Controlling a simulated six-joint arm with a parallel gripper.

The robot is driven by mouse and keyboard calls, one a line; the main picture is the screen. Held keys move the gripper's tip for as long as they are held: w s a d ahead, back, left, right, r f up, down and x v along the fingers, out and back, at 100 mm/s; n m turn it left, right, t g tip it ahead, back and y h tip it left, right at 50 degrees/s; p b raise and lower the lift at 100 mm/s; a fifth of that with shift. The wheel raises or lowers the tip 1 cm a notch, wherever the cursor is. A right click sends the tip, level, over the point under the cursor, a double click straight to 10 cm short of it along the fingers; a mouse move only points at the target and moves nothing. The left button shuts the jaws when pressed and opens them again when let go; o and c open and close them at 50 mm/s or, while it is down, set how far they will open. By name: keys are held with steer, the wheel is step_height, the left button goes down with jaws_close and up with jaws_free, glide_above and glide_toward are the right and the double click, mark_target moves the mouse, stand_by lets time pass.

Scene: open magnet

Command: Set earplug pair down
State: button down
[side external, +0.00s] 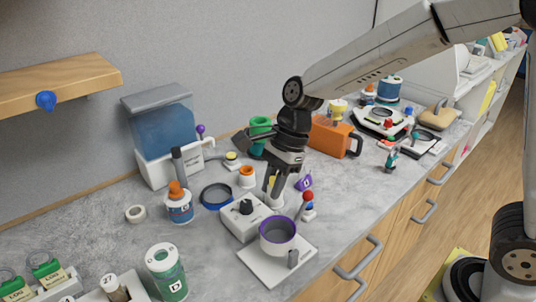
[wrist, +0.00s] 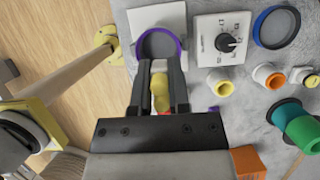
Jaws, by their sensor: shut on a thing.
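The earplug pair (wrist: 160,90) looks like a small yellow, rounded piece between the two fingers of my gripper (wrist: 159,68) in the wrist view. My gripper is shut on it. In the side external view my gripper (side external: 273,198) points down over the counter, behind the purple-rimmed round dish. The fingers mostly hide the earplugs there. A red spot just below the yellow in the wrist view is too small to name. I cannot tell how high the earplugs are above the counter.
The purple-rimmed dish (side external: 278,231) stands on a white plate (side external: 252,263) near the front edge. A white dial box (side external: 243,218) is beside it. Small white cups with yellow (wrist: 220,86) and orange (wrist: 274,80) insides stand close by. A red-topped figure (side external: 308,203) is right of the gripper.

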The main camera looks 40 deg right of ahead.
steer(key=a, duration=0.6)
steer(key=f, duration=0.5)
steer(key=shift+s, duration=0.4)
steer(key=shift+w, duration=0.1)
steer(key=w+a+f, duration=0.1)
steer(key=w+f, duration=0.1)
steer(key=w, duration=0.1)
steer(key=w+a+f, duration=0.2)
steer(key=w+f, duration=0.1)
steer(key=w, duration=0.1)
steer(key=w+a+f, duration=0.2)
steer(key=w+f, duration=0.1)
steer(key=w, duration=0.1)
steer(key=shift+w+f, duration=0.15)
steer(key=shift+f, duration=0.05)
steer(key=shift+w+a+f, duration=0.15)
steer(key=shift+w+f, duration=0.25)
steer(key=shift+f, duration=0.05)
